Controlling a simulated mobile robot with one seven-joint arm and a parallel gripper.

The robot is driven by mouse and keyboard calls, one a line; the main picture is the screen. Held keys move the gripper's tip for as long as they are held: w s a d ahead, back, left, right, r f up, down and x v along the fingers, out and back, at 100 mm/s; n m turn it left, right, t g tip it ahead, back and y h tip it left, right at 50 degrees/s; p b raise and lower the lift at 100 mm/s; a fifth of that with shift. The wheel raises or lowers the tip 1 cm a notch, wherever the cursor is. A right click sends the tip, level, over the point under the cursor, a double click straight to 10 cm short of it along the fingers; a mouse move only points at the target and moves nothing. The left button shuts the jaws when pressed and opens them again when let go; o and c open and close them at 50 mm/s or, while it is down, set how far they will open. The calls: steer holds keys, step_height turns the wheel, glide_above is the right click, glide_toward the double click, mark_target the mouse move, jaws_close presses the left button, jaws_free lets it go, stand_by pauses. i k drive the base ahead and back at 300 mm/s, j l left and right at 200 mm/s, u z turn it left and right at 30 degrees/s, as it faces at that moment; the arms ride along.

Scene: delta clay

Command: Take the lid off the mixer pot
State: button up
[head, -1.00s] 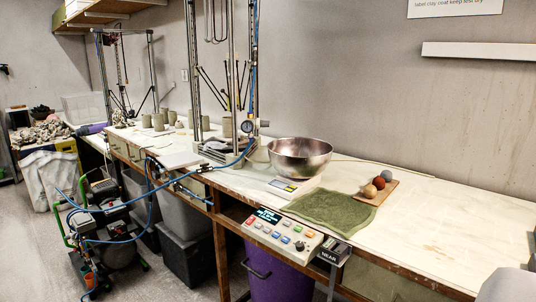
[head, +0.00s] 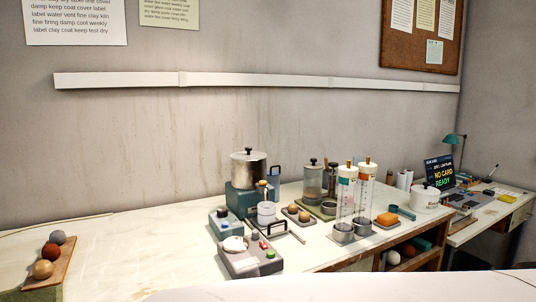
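A steel pot (head: 250,172) stands on a teal machine base (head: 240,199) at the middle of the bench; I take it for the mixer pot. Its lid (head: 248,155) is dark-edged with a black knob on top, and it sits on the pot's rim. A smaller white pot with a dark knob and lettering (head: 425,198) stands farther right. My gripper is not in view.
In front of the pot are a small scale-like device (head: 250,259) and a teal box (head: 224,222). Two clear cylinders (head: 345,205) (head: 365,195) stand to its right. A board with several balls (head: 52,265) lies far left; the bench between is clear.

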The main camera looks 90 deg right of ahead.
mark_target(248, 155)
steer(key=z, duration=1.4)
